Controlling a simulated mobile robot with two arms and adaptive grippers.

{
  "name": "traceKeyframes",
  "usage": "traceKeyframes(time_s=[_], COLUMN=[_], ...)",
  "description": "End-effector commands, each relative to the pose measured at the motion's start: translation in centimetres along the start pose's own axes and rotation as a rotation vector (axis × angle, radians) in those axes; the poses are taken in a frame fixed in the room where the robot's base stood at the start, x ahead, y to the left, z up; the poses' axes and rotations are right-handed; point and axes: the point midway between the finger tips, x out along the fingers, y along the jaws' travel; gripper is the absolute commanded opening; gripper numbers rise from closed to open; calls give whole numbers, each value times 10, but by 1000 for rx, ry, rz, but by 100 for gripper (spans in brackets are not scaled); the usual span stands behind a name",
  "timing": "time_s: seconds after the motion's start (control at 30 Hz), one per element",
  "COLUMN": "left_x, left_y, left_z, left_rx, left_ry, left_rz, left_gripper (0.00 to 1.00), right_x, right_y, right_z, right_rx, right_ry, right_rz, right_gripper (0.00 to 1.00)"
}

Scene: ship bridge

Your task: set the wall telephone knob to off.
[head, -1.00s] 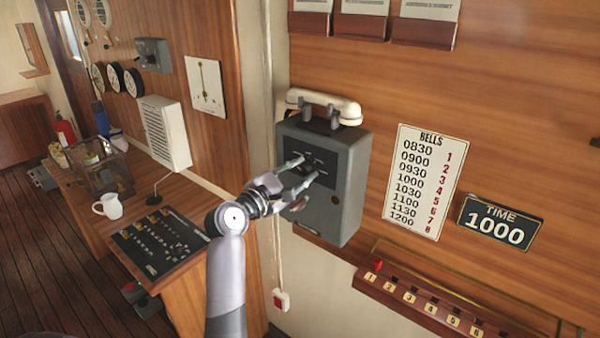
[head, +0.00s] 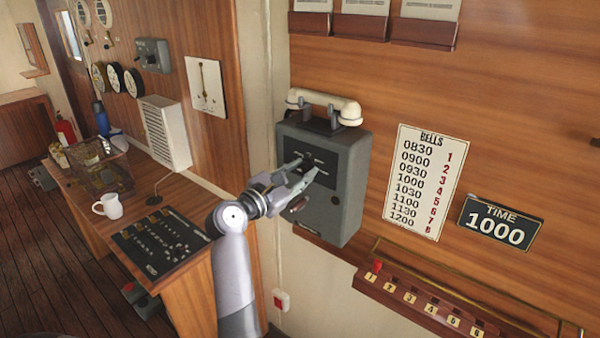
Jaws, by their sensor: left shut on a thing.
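The wall telephone is a grey box (head: 342,205) on the wood wall, with a cream handset (head: 325,105) resting on its top cradle. A dark panel with pale marks (head: 318,157) is on its front. My left gripper (head: 303,172) is at this panel, its two fingers shut on the telephone knob. The knob itself is mostly hidden by the fingers, so its setting cannot be read. An oval part (head: 299,204) shows on the box below the gripper. My right gripper is not in view.
A bells board (head: 424,181) and a time sign (head: 500,222) hang to the right. A numbered rack (head: 425,305) sits below. On the left, a desk carries a white mug (head: 108,206), a clear box (head: 97,170) and a control panel (head: 160,243).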

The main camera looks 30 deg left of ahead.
Motion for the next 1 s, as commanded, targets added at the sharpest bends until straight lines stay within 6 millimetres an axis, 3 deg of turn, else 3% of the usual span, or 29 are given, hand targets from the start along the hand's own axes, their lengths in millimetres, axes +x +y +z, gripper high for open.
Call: traceKeyframes(time_s=[0.17, 0.2, 0.5, 0.83, 1.0], left_x=[0, 0, 0, -2, -23], left_y=[-2, -2, -1, 0, 0], left_z=[-3, -3, -1, -1, -2], left_rx=[-3, -3, -1, 1, 2], left_ry=[6, 6, 3, 1, 3], left_rz=[-5, -5, -2, 0, 0], left_gripper=[0, 28, 48, 48, 48], right_x=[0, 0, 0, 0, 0], right_y=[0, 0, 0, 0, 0], right_z=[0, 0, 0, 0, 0], right_rx=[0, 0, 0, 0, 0], right_ry=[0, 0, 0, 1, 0], right_rz=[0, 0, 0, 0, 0], right_gripper=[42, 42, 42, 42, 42])
